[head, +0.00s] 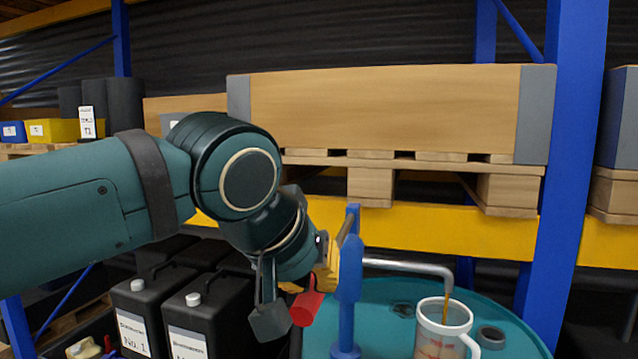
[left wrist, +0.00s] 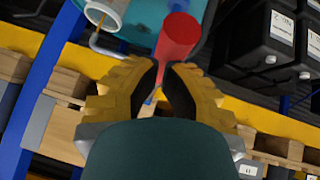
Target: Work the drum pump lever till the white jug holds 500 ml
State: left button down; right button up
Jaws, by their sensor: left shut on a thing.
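The pump's red lever grip (head: 306,307) is held in my left gripper (head: 300,295), which is shut on it. In the left wrist view the red grip (left wrist: 177,40) sticks out beyond the yellow fingers (left wrist: 165,78). The blue pump (head: 348,275) stands on the teal drum (head: 385,292), and its lever slopes down to the grip. The white jug (head: 440,328) stands upright on the drum under the grey spout (head: 410,265). A thin brown stream (head: 447,305) runs from the spout into the jug. Red marks show on the jug; I cannot read the level. My right gripper is not in view.
Black canisters (head: 210,315) stand left of the drum, near my arm. Behind, a wooden crate (head: 390,110) rests on a pallet above a yellow rack beam (head: 470,235). A blue upright (head: 568,170) rises at the right. A small round cap (head: 491,336) sits beside the jug.

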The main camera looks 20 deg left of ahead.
aim_at(305, 296)
pick_arm(q)
jog(key=shift+f+b, duration=1.05)
jog(key=shift+f, duration=0.9)
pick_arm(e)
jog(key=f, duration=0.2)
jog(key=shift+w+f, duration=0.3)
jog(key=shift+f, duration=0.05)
pick_arm(q)
jog(key=shift+f, duration=0.15)
